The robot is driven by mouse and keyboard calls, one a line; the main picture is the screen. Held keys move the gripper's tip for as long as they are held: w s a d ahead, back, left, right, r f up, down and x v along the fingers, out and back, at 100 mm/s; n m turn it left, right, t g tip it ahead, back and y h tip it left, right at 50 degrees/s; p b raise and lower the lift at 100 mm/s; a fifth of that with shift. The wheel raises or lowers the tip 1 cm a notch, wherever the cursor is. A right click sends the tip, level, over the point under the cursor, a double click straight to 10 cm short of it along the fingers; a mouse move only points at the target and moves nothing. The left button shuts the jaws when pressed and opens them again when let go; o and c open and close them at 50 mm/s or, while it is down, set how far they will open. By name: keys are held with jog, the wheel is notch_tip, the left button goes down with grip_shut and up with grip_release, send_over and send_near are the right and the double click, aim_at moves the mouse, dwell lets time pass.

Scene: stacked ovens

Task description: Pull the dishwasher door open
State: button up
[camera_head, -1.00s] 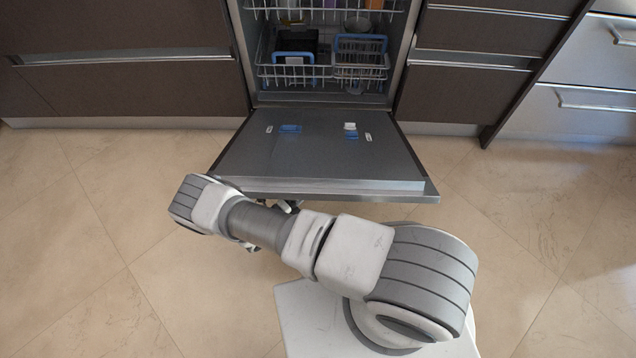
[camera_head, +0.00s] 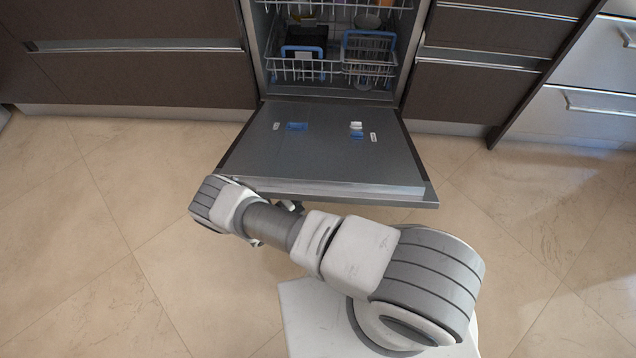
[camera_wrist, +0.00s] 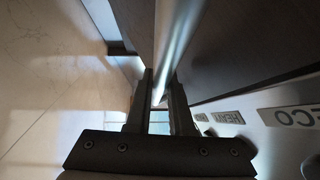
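The dishwasher door (camera_head: 320,150) is folded down in front of the dishwasher, its inner face up and close to flat. In the head view, my arm crosses below its front edge, and the handle and most of my gripper (camera_head: 290,206) are hidden under that edge. In the wrist view, the shiny door handle bar (camera_wrist: 176,35) runs between the two fingers of my gripper (camera_wrist: 162,88). The fingers are close together around the bar and look shut on it. The door's dark outer panel (camera_wrist: 235,45) is beside the bar.
The open dishwasher holds a lower rack (camera_head: 290,68) with dishes, set back inside. Brown drawers (camera_head: 140,75) flank it on the left, with more drawers and a grey unit (camera_head: 590,100) on the right. The tiled floor (camera_head: 90,230) is clear at left.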

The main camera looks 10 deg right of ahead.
jog(key=o, duration=0.4)
jog(key=v, duration=1.7)
jog(key=shift+s+a, duration=0.15)
jog(key=shift+a, duration=0.1)
